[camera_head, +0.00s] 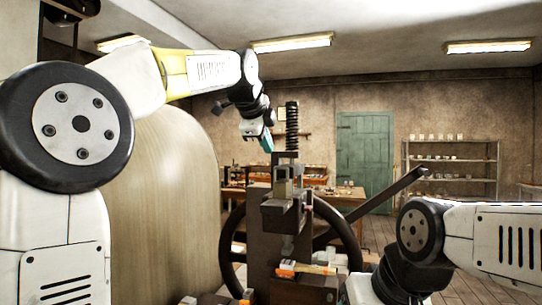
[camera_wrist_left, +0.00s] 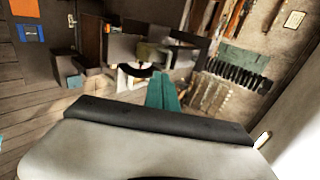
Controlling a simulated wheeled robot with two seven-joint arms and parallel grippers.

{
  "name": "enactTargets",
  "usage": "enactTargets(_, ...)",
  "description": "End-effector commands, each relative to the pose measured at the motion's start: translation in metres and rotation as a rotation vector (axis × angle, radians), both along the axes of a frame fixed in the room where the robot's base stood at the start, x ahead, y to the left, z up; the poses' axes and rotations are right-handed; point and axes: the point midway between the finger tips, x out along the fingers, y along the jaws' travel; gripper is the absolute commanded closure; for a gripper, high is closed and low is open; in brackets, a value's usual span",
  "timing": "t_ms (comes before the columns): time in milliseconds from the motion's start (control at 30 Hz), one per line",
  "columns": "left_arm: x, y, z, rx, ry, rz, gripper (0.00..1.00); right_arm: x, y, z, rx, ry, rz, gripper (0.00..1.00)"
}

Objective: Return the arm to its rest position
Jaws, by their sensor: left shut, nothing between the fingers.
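My left arm reaches in from the left across the upper part of the head view. Its left gripper (camera_head: 267,142) hangs in the air beside the upper screw of the press, to the screw's left in the picture; depth between them is hard to judge. Its teal fingers also show in the left wrist view (camera_wrist_left: 163,92), closed together with nothing between them. The dark handwheel press (camera_head: 278,230) stands upright in the middle, with a threaded screw (camera_head: 292,125) on top and a large wheel (camera_head: 338,225) behind. My right arm comes in at lower right; its gripper is out of view.
A long dark bar (camera_head: 385,200) slants up to the right from the press. An orange-handled tool (camera_head: 305,268) lies at the press's foot. A large rounded pale-brown shape (camera_head: 165,215) stands left. Behind are a workbench (camera_head: 345,193), a green door (camera_head: 365,160) and a shelf rack (camera_head: 450,160).

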Motion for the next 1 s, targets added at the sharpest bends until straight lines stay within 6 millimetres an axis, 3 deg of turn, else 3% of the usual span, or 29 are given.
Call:
enactTargets(200, -0.013, 0.005, 0.011, 0.000, 0.000, 0.000, 1.00, 0.000, 0.000, 0.000, 0.000, 0.000, 0.000, 0.38)
enactTargets(767, -0.018, 0.009, 0.009, -0.017, 0.010, 0.018, 1.00, 0.000, 0.000, 0.000, 0.000, 0.000, 0.000, 0.38)
enactTargets(867, -0.033, 0.023, -0.005, -0.084, 0.054, 0.089, 1.00, 0.000, 0.000, 0.000, 0.000, 0.000, 0.000, 0.38)
enactTargets(1000, -0.078, 0.058, -0.052, -0.282, 0.182, 0.304, 1.00, 0.000, 0.000, 0.000, 0.000, 0.000, 0.000, 0.38)
